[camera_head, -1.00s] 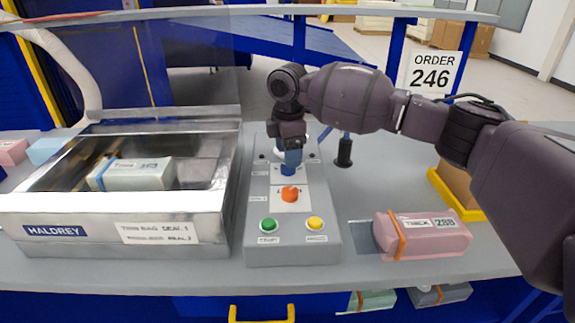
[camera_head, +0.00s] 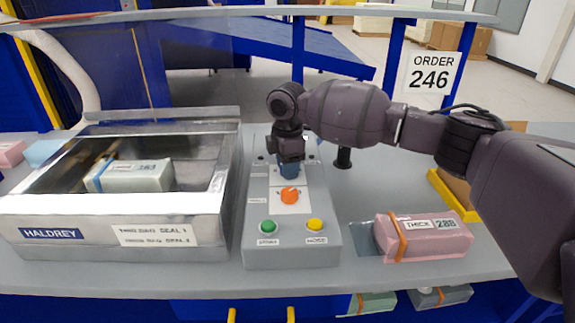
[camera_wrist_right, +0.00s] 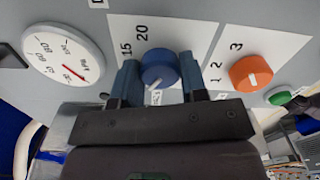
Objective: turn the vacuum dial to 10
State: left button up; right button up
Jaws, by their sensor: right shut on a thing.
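The blue dial (camera_wrist_right: 163,68) sits on the grey control panel (camera_head: 255,225). In the right wrist view its white pointer line faces the lower left, and the printed numbers 15 and 20 show beside it. The label the pointer faces is partly covered and I cannot read it. My right gripper (camera_wrist_right: 163,80) has one finger on each side of the dial and is shut on it. In the head view the right gripper (camera_head: 289,168) comes down from above and hides most of the dial. My left gripper is not in view.
An orange dial (camera_head: 290,195), a green button (camera_head: 268,226) and a yellow button (camera_head: 315,225) lie nearer the panel's front. A round gauge (camera_wrist_right: 62,55) is beside the blue dial.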

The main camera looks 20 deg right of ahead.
jog(key=shift+r+m+p, duration=0.2)
jog(key=shift+m+p, duration=0.1)
jog(key=shift+p, duration=0.15)
jog(key=shift+r+m+p, duration=0.15)
jog(key=shift+m+p, duration=0.45)
jog(key=shift+p, duration=0.15)
jog(key=shift+a+m+p, duration=0.1)
jog(key=shift+m+p, duration=0.2)
jog(key=shift+p, duration=0.1)
jog(key=shift+m+p, duration=0.8)
jog(key=shift+p, duration=0.15)
jog(key=m+p, duration=0.2)
jog(key=p, duration=0.1)
jog(key=shift+m, duration=0.3)
pick_arm(q)
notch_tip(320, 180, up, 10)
jog(key=p, duration=0.1)
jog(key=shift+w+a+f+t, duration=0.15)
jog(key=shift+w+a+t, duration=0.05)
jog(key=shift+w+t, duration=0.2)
pick_arm(e)
jog(key=shift+f+m, duration=0.3)
jog(key=shift+m, duration=0.4)
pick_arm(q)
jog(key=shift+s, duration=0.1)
